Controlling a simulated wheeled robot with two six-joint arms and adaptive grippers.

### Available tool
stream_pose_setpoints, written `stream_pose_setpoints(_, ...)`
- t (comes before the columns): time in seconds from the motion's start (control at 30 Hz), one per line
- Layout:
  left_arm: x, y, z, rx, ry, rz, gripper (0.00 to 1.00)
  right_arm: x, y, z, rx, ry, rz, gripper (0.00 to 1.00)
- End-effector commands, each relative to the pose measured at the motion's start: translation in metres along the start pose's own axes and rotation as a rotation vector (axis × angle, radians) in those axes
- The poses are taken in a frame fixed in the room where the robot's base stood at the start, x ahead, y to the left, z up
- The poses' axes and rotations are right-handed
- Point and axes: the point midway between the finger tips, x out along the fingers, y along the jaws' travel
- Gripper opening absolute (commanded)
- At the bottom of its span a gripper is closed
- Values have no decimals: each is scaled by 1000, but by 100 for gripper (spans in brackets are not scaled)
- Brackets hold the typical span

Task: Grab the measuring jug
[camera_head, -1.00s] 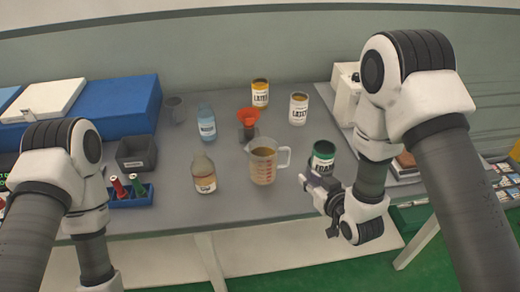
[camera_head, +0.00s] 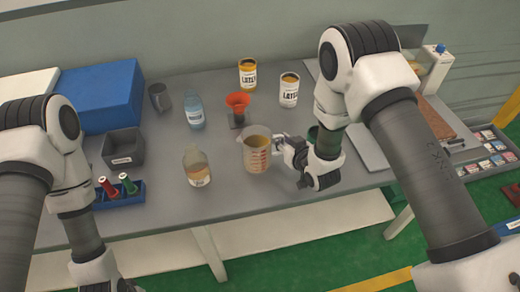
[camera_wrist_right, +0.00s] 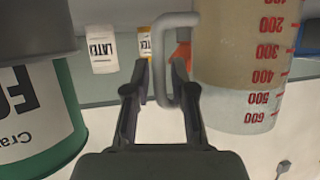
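The measuring jug (camera_head: 257,155) stands upright on the grey table, clear with red markings and a tan filling. In the right wrist view its body (camera_wrist_right: 240,60) is at the upper right and its grey handle (camera_wrist_right: 160,60) at the centre. My right gripper (camera_head: 281,143) is at the handle side of the jug. In the wrist view the fingers of my right gripper (camera_wrist_right: 162,72) are apart, one on each side of the handle, with gaps showing. The left arm reaches the bottom left edge of the head view; its fingertips are out of frame.
Two Latex cans (camera_head: 289,91) (camera_head: 247,75) stand farther back.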

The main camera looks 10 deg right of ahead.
Motion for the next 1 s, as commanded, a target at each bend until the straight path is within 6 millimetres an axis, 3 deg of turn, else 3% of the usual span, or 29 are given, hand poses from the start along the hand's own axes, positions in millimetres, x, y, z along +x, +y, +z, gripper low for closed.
stream_pose_setpoints(0.03,0,0,0,0,0,0,48,0,0,0,0,0,0,10)
stream_pose_setpoints(0.07,0,0,0,0,-1,0,48,0,0,0,0,0,0,0)
stream_pose_setpoints(0.63,2,0,0,0,0,0,48,-1,0,-2,0,1,0,0)
stream_pose_setpoints(1.0,11,0,0,0,0,0,48,-9,0,-24,-1,5,0,0)
